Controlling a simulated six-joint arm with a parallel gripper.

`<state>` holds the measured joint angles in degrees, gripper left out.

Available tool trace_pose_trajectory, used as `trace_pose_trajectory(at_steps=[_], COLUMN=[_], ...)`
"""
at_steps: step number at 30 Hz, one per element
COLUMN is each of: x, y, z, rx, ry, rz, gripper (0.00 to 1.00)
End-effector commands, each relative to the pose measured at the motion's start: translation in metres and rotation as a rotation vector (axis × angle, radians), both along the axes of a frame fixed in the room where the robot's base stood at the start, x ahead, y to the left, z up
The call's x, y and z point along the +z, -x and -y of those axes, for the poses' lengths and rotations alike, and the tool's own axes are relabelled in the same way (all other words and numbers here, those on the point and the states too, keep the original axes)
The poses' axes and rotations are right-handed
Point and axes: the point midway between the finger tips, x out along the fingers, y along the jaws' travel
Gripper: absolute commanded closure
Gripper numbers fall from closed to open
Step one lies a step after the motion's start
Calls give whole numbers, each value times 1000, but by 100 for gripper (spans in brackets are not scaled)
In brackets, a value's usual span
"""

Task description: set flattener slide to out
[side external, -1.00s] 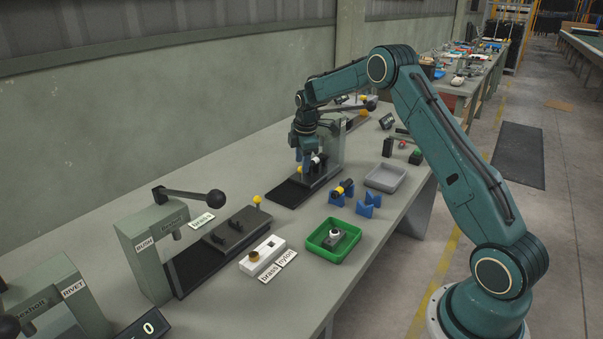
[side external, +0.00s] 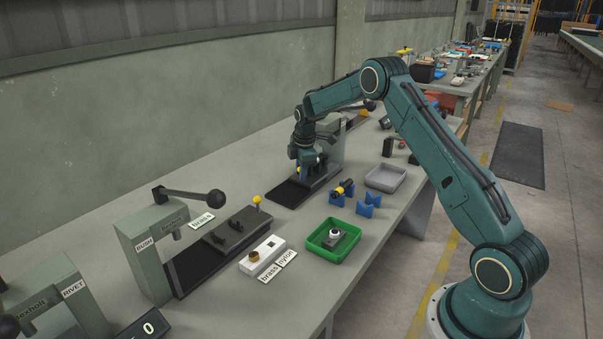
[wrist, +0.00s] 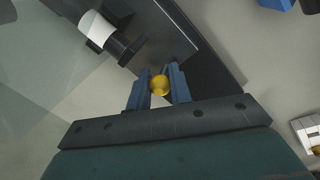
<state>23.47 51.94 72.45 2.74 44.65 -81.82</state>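The flattener is the far grey-green press (side external: 331,147) on the bench, with a dark slide track (side external: 284,193) reaching out from it toward the near left. My gripper (side external: 300,174) is low over this track, beside the press. In the wrist view, a yellow ball knob (wrist: 160,85) sits between the two blue fingers of my gripper (wrist: 160,82). The fingers lie close against both sides of the knob and look shut on it. In the side view, my gripper mostly hides the knob and the slide plate.
A white-and-black cylinder (wrist: 108,35) is close to the fingers in the wrist view. The bush press (side external: 150,255) stands nearer, with its own yellow knob (side external: 257,198). Blue V-stands (side external: 367,205), a green tray (side external: 333,246) and a grey tray (side external: 386,178) are to the right.

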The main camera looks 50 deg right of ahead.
Motion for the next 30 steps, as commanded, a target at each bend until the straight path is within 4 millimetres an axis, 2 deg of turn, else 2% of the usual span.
trace_pose_trajectory(at_steps=[5, 8, 11, 21, 24, 30], x=[0, 0, 1, 1, 1, 1], y=[0, 0, 0, -1, -1, 0], z=[-2, -10, -26, -105, -122, -136], rx=[0, 3, 4, 6, 5, 3], ry=[-1, -1, -2, 0, -1, -1], rz=[-1, -2, -2, -1, 1, -1], gripper=[100, 100, 100, 100, 100, 100])
